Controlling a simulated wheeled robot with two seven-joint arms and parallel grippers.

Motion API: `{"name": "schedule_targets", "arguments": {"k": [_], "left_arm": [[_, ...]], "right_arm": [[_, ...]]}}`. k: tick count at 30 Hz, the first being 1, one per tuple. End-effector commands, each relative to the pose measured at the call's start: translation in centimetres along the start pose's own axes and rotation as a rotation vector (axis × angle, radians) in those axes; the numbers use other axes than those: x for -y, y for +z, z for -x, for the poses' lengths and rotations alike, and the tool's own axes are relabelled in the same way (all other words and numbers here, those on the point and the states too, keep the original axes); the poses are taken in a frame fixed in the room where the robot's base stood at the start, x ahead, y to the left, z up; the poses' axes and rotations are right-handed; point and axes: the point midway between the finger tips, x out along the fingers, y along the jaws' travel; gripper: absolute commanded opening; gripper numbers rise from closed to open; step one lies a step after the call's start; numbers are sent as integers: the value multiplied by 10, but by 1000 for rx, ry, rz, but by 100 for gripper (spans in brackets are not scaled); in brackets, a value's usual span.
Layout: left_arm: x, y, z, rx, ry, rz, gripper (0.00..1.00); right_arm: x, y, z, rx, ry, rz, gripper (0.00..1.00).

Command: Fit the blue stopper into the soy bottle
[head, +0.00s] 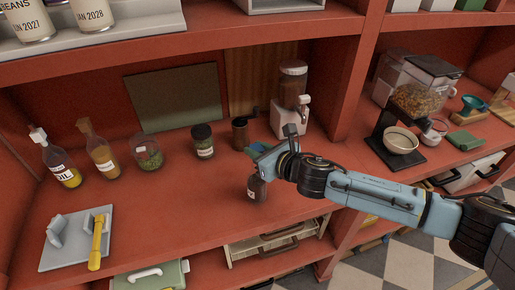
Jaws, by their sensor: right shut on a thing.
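The soy bottle (257,190), dark with a small white label, stands upright on the red shelf, partly hidden by my right gripper. My right gripper (268,153) is just above the bottle and shut. A small blue piece (259,147) at its fingertips looks like the blue stopper, mostly hidden by the fingers. I cannot tell whether the stopper touches the bottle's mouth. My left gripper is not in view.
The oil bottle (60,165), a brown-topped bottle (99,155), a green-filled jar (146,153) and a dark-lidded jar (203,143) stand to the left. A brown canister (240,134) and a dispenser (289,110) stand behind. A grey tray (62,256) lies front left.

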Motion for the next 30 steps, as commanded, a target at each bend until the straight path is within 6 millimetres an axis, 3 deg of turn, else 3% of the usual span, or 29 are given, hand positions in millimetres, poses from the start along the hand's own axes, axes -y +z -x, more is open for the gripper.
{"name": "schedule_targets", "arguments": {"k": [26,27,30], "left_arm": [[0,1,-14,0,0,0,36],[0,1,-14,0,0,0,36],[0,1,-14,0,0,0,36]], "right_arm": [[0,-22,-7,-1,0,-1,1],[0,-22,-7,0,0,-1,26],[0,-22,-7,0,0,-1,39]]}}
